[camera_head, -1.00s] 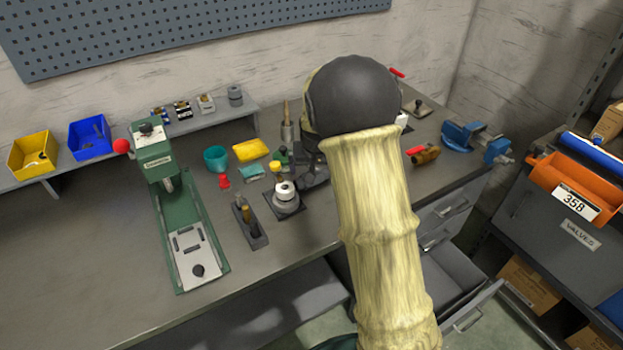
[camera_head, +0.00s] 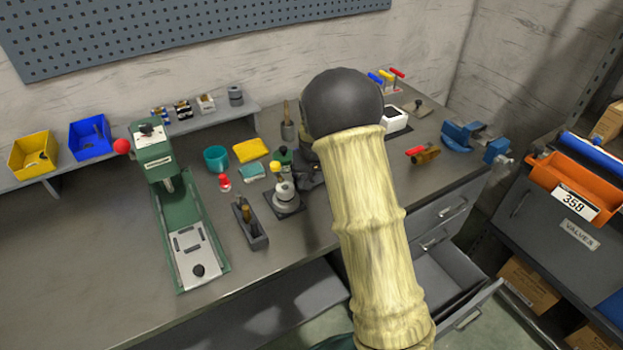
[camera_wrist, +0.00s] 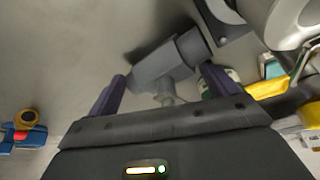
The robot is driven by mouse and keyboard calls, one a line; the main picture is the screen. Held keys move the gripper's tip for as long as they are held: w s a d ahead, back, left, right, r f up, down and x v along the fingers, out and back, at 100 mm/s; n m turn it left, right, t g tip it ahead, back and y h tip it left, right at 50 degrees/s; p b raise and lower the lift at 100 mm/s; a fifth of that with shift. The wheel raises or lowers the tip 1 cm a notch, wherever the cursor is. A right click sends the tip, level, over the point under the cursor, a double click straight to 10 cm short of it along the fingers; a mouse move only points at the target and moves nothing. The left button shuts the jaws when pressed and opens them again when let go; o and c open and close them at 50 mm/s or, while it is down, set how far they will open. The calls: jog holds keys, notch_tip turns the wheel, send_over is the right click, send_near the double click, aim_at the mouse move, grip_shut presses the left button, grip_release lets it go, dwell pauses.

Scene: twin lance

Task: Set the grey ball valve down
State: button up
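In the wrist view, the grey ball valve (camera_wrist: 165,62) lies across the space just beyond my fingertips, over the grey bench top. Its short stem points toward my gripper (camera_wrist: 163,78). The two dark fingers stand wide apart, one at either side of the valve. I see a gap at the left finger; the right fingertip is close to the valve's right end, and contact there cannot be told. The valve seems to rest on the bench. In the head view my pale-sleeved arm hides the valve and most of the gripper.
On the bench (camera_head: 105,245) stand a green press (camera_head: 155,155), a round grey fixture (camera_head: 286,195), a small tool block (camera_head: 250,225) and a yellow cloth (camera_head: 250,150). A red-handled brass valve (camera_head: 424,155) and blue vise (camera_head: 464,136) are at right. The bench's front left is clear.

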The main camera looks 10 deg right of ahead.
jog(key=c, duration=0.7)
jog(key=shift+r, duration=0.1)
notch_tip(320, 180, up, 10)
jog(key=shift+f, duration=0.1)
dwell(0.3)
